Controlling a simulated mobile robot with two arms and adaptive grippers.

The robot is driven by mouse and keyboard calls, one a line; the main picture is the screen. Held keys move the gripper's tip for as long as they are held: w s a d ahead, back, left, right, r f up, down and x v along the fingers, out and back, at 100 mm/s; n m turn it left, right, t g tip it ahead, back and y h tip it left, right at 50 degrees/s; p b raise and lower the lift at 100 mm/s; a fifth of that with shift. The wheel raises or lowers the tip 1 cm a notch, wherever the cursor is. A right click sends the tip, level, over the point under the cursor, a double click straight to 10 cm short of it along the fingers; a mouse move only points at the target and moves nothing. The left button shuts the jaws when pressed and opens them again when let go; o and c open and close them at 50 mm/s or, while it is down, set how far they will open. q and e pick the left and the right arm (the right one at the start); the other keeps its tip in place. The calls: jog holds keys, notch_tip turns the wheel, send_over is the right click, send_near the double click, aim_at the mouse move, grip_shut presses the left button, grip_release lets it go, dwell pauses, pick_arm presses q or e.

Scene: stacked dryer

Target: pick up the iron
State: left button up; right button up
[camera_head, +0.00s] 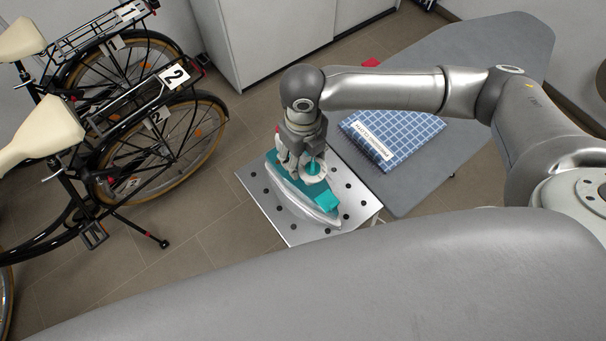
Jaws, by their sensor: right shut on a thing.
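The iron (328,201), teal and light grey, is on or just above the silver perforated rest plate (292,234) at the near end of the ironing board. I cannot tell whether it touches the plate. My right gripper (306,166) comes down from above and is shut on the iron's upper part, hiding some of it. My right arm reaches in from the right. My left gripper is not in view.
The grey ironing board (490,60) extends to the upper right. A folded blue checked cloth (408,128) with a white label lies on it. Bicycles (150,130) stand at the left. A white cabinet (265,35) is behind. The tiled floor (180,215) between is clear.

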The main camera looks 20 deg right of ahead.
jog(key=shift+w+r, duration=0.2)
jog(key=shift+r, duration=0.05)
